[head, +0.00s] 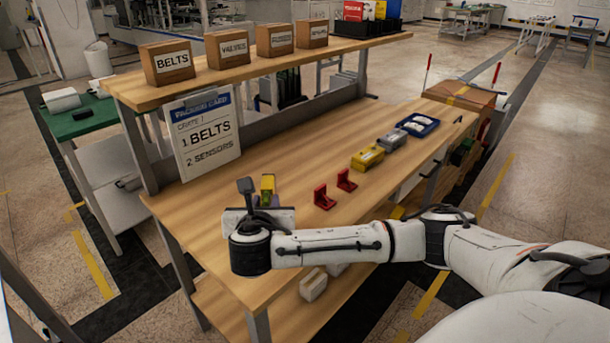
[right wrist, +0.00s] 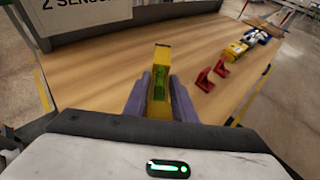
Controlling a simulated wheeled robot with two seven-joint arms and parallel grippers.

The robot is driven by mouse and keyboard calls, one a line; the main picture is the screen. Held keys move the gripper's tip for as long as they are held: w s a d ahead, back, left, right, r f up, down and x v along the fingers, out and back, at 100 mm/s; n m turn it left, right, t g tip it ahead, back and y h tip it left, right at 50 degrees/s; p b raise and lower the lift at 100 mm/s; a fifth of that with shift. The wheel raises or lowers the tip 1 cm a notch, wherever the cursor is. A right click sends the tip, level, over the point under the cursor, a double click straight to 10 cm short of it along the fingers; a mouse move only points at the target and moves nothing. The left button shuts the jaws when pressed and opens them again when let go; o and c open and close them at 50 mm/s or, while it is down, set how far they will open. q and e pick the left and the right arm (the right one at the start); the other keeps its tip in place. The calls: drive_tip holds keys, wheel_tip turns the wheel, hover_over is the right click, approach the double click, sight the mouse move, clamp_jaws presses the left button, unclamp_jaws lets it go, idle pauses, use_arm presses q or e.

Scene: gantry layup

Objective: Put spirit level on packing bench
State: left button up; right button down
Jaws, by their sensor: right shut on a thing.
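The yellow spirit level (head: 268,183) with a green vial is at the near left part of the wooden packing bench (head: 290,165). It also shows in the right wrist view (right wrist: 161,62), pointing away from me between the fingers. My right gripper (head: 258,200) is shut on the level, with a purple-grey finger on each side in the right wrist view (right wrist: 158,100). The level is over the bench top; I cannot tell whether it touches the wood. The gripper hides its near end. My left gripper is not in view.
Two red brackets (head: 324,197) stand right of the level. Farther along are yellow-and-grey items (head: 367,158) and a blue tray (head: 417,125). A sign card (head: 207,135) leans at the back, under a shelf (head: 230,72) with labelled boxes. The bench middle is clear.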

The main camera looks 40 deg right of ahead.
drive_tip(key=f, duration=0.4)
drive_tip(key=shift+s+f, duration=0.25)
drive_tip(key=shift+f, duration=0.05)
drive_tip(key=shift+f+b, duration=0.4)
drive_tip(key=shift+f, duration=1.8)
drive_tip(key=c, duration=1.5)
unclamp_jaws()
drive_tip(key=shift+o, duration=0.2)
drive_tip(key=shift+a, duration=0.1)
drive_tip(key=p+v, duration=0.1)
drive_tip(key=v, duration=1.1)
